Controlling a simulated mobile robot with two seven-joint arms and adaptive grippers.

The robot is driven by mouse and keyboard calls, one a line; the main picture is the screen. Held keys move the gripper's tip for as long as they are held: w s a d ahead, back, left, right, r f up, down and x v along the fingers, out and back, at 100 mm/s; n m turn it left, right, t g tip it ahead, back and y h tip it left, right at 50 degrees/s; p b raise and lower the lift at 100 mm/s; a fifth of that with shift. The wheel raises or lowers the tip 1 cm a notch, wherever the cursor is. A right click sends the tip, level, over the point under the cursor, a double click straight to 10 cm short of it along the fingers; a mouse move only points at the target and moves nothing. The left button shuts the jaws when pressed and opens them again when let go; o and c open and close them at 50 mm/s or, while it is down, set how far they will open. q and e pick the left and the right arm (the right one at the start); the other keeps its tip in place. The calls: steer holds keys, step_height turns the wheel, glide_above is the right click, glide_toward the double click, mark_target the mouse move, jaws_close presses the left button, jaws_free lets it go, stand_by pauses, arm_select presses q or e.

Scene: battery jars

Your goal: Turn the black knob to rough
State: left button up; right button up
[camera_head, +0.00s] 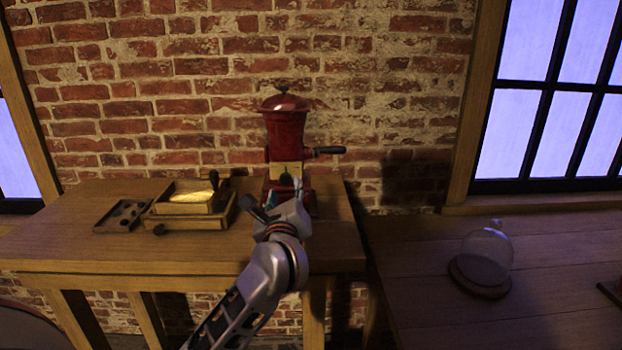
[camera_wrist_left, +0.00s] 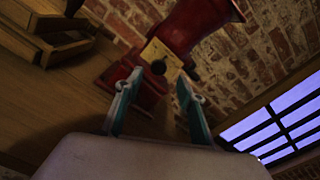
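A red mill (camera_head: 286,130) with a domed lid and a dark-handled crank stands on the wooden table against the brick wall. It also shows tilted in the left wrist view (camera_wrist_left: 190,30). A pale yellow plate (camera_wrist_left: 160,50) is on its front, and the black knob (camera_wrist_left: 158,67) sits at the plate's lower part. My left gripper (camera_wrist_left: 160,78) is open, its two teal fingers apart, with the knob seen between and just beyond the tips. I cannot tell whether they touch it. In the head view my left gripper (camera_head: 286,193) partly covers the mill's lower front. Any rough marking is unreadable.
Left of the mill are a wooden box with a brass-coloured top (camera_head: 195,200) and a small tray (camera_head: 123,215) of dark pieces. A glass dome (camera_head: 487,255) stands on the right-hand table. The table between box and mill is narrow but clear.

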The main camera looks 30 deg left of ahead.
mark_target(285, 180)
arm_select(q)
steer(key=x, duration=0.7)
steer(key=shift+w+a, duration=0.1)
steer(key=shift+a, duration=0.25)
jaws_close()
